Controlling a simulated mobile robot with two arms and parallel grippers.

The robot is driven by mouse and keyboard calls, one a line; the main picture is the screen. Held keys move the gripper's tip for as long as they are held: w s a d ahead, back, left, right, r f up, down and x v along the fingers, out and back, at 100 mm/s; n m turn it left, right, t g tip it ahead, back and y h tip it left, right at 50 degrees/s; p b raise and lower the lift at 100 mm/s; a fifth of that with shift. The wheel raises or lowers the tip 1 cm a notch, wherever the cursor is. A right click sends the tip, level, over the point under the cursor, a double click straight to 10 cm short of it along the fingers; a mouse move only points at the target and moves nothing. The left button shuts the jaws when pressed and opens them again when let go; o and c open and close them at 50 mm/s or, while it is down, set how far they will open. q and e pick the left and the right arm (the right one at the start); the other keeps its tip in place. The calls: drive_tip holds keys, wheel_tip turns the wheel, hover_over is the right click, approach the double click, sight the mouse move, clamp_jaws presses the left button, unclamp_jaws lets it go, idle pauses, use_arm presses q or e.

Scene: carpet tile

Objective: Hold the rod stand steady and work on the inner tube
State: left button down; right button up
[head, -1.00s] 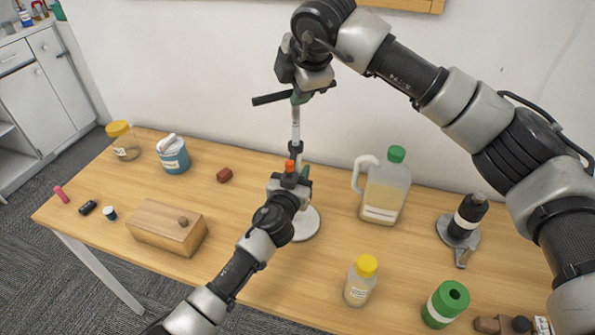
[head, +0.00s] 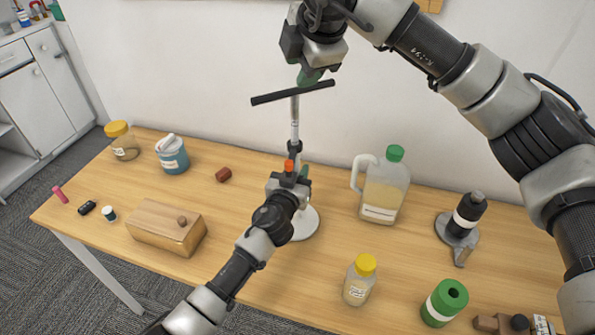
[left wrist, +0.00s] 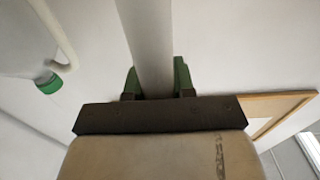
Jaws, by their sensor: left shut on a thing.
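The rod stand has a white round base (head: 307,224) on the table and an upright silver rod (head: 295,120). A black crossbar (head: 293,92) sits across its top, slightly tilted, and an orange piece (head: 289,165) shows lower down. My left gripper (head: 290,178) is shut on the rod above the base. In the left wrist view the pale rod (left wrist: 148,40) passes between the green fingers of the left gripper (left wrist: 157,82). My right gripper (head: 310,77) is just above the crossbar, seemingly clear of it; its finger gap is hidden. I cannot tell the inner tube apart.
A green-capped jug (head: 385,187) stands right of the stand, with a yellow-capped bottle (head: 359,281) in front. A wooden box (head: 160,228), blue tub (head: 173,158) and small reddish block (head: 223,174) are left.

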use_arm(q)
drive_tip(key=shift+f, duration=0.2)
drive_tip(key=c, duration=0.9)
unclamp_jaws()
drive_tip(key=shift+w, duration=0.1)
drive_tip(key=shift+o, duration=0.2)
drive_tip(key=shift+r, duration=0.1)
